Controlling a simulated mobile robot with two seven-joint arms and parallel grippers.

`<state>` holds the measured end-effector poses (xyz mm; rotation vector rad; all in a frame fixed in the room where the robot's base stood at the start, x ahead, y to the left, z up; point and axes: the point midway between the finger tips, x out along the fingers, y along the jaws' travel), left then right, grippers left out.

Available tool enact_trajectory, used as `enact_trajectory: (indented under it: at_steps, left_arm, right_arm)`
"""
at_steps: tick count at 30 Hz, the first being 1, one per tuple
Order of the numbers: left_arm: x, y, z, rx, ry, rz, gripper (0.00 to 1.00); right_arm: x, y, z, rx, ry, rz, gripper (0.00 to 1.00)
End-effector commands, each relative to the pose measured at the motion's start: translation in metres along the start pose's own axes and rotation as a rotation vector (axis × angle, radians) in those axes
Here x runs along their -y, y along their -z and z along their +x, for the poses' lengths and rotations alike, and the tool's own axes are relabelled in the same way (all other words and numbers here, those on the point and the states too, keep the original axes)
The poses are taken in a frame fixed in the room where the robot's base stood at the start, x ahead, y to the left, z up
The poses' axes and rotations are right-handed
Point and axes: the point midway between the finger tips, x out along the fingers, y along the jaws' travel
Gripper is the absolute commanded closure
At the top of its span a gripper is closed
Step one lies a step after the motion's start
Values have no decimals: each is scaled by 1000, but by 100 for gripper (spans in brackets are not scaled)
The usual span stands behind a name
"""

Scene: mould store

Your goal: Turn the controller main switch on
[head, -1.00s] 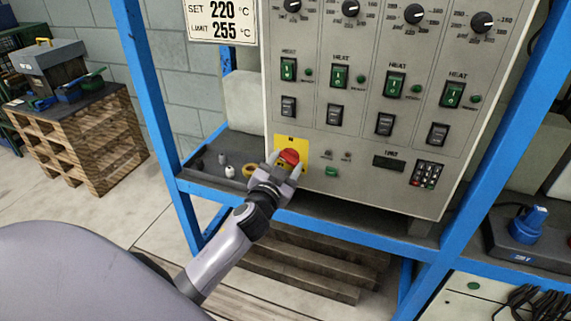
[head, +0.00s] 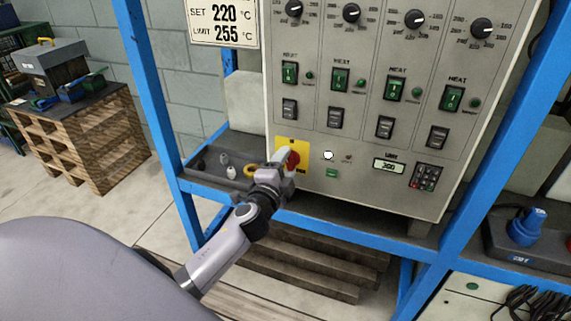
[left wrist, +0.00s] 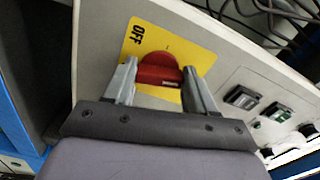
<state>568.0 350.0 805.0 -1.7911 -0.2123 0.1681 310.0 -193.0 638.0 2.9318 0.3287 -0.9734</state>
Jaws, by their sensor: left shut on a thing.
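The controller main switch is a red rotary knob (head: 293,159) on a yellow plate (head: 284,143) at the lower left of the grey controller panel (head: 300,197). My left gripper (head: 285,161) is shut on the red knob, its fingers hiding part of it. In the left wrist view the knob (left wrist: 158,73) sits between the two fingers of the gripper (left wrist: 158,82), and OFF is printed on the yellow plate (left wrist: 134,58). A white lamp (head: 328,155) right of the plate is lit, and the small display (head: 389,166) is lit with digits. My right gripper is out of view.
The panel carries several dials and green HEAT switches (head: 340,79). It stands in a blue frame (head: 247,189) whose shelf holds small loose parts (head: 231,172) left of my gripper. A blue connector (head: 526,227) stands at the right.

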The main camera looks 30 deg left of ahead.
Motion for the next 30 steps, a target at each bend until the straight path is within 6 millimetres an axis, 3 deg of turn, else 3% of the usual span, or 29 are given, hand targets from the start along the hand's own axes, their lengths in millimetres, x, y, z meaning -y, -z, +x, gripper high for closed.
enact_trajectory:
  at_steps: [12,30]
  left_arm:
    - [0,0,0,0,-2,211,75]
    - [0,0,0,0,-2,250,75]
  right_arm:
    - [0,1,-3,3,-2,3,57]
    - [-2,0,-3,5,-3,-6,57]
